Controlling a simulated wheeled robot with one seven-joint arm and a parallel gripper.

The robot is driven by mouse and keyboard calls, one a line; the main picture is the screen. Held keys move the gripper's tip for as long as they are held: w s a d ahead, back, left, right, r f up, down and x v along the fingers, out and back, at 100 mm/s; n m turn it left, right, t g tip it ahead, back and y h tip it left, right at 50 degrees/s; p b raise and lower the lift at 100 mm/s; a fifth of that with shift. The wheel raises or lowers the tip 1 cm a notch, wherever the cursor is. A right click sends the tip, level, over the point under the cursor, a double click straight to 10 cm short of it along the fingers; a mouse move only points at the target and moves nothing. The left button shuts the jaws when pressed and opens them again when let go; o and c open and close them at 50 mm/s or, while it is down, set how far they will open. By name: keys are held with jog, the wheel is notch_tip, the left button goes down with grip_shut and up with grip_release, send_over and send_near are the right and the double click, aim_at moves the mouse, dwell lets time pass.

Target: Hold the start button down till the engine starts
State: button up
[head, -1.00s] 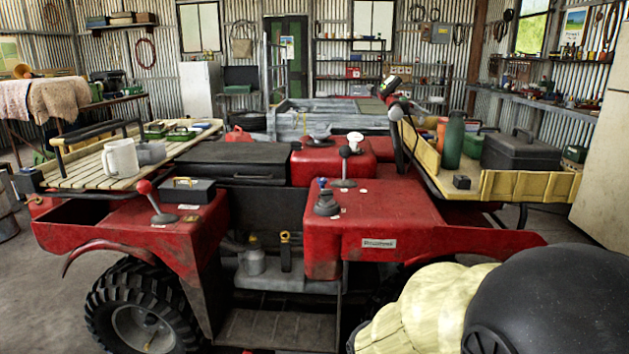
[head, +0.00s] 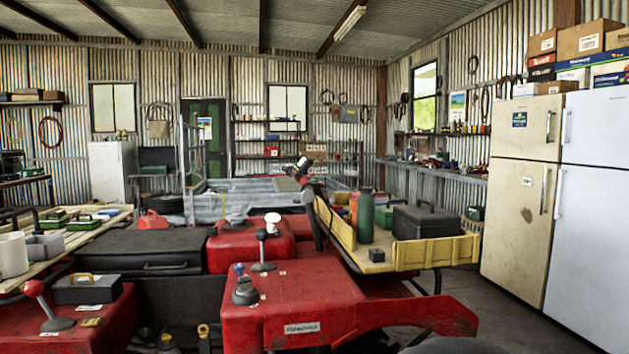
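The red quad (head: 290,300) fills the lower middle of the head view. A dark handlebar end (head: 303,165) with a small red part stands up near the picture's centre, beside the yellow rack. I cannot make out the start button; it is too small or hidden. On the red bodywork stand a black-knobbed lever (head: 262,237), a white knob (head: 272,219) and a dark boot with a blue top (head: 244,288). A red-knobbed lever (head: 36,290) is at the lower left. My gripper is not in view.
A yellow wooden rack (head: 400,253) carries a green flask (head: 365,216) and a dark toolbox (head: 426,222). A slatted rack (head: 85,235) holds a mug (head: 12,255). Two fridges (head: 585,200) stand at the right. Open floor (head: 500,307) lies between rack and fridges.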

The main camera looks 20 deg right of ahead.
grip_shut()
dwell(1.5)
